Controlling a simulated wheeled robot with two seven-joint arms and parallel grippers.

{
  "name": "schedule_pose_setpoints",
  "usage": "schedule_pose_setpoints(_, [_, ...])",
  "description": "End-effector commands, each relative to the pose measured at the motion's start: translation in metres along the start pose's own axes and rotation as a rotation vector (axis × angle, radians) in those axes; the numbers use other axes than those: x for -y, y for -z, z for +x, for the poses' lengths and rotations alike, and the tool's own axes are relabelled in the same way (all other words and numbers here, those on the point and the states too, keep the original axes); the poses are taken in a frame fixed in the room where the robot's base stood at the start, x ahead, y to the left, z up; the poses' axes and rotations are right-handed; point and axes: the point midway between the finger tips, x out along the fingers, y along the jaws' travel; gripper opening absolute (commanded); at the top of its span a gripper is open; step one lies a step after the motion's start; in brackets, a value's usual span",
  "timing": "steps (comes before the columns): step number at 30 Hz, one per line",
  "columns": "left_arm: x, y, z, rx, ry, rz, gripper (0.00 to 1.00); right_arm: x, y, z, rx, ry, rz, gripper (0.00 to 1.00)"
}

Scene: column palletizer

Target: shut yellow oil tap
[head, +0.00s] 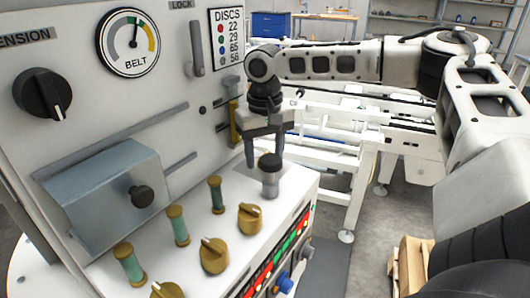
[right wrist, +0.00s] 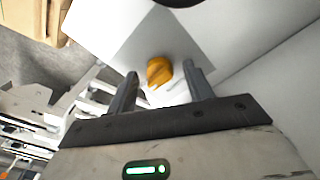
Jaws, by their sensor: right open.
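In the right wrist view a yellow tap (right wrist: 158,72) sits on a pale surface, between and beyond the two fingertips of my right gripper (right wrist: 161,82). A gap shows on both sides of it, and the fingers do not appear to touch it. In the head view my right gripper (head: 265,152) points down at the console's far end, open, beside a grey post with a dark knob (head: 270,178). Brass-yellow taps stand nearer on the ledge (head: 250,218), (head: 214,255), (head: 167,290). I cannot tell which tap the wrist view shows. My left gripper is out of view.
Green sight tubes (head: 178,225) stand beside the taps. A grey box with a black knob (head: 105,195) juts from the panel (head: 75,105). A BELT gauge (head: 128,42) is above it. Coloured buttons (head: 278,262) line the front edge. White conveyor frames (head: 350,140) stand behind.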

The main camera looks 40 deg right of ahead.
Motion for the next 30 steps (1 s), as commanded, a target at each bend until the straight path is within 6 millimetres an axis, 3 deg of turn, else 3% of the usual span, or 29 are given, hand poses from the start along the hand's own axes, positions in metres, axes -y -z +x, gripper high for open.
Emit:
schedule_pose_setpoints(8, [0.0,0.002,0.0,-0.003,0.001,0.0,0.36,0.0,0.0,0.001,0.0,0.0,0.0,0.49])
schedule_pose_setpoints(12, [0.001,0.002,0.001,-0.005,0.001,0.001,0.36,0.0,0.0,0.001,0.0,0.0,0.0,0.1])
schedule_pose_setpoints(13, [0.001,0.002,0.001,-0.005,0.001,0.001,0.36,0.0,0.0,0.001,0.0,0.0,0.0,0.08])
schedule_pose_setpoints(22, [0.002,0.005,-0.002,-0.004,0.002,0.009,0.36,0.0,0.0,-0.001,0.002,-0.001,-0.025,0.08])
schedule_pose_setpoints(30, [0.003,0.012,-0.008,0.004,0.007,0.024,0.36,-0.001,0.0,-0.004,0.0,-0.003,-0.169,0.08])
